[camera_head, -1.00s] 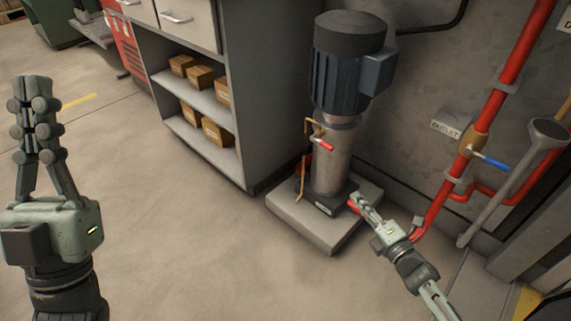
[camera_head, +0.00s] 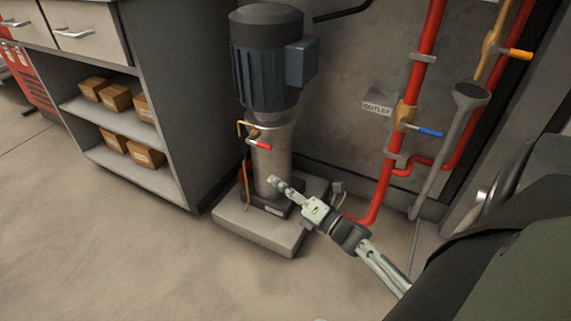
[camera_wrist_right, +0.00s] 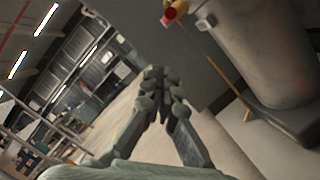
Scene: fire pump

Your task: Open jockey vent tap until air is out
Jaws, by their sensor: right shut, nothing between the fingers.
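The jockey pump (camera_head: 270,75) stands upright on a pale plinth, with a dark blue motor above a steel cylinder. The small vent tap with a red handle (camera_head: 259,144) is on the pump's left front side, with a thin brass pipe (camera_head: 247,180) running down from it. In the right wrist view the red handle end (camera_wrist_right: 170,16) is at the top, partly cut off. My right gripper (camera_head: 273,182) is shut and empty, in front of the lower cylinder and below the tap; its fingers (camera_wrist_right: 155,75) meet in the wrist view. My left gripper is out of view.
A grey cabinet with shelves of cardboard boxes (camera_head: 117,97) stands left of the pump. Red pipes (camera_head: 420,65) with a blue-handled valve (camera_head: 425,131) and a funnel (camera_head: 470,96) are to the right. The floor in front is clear.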

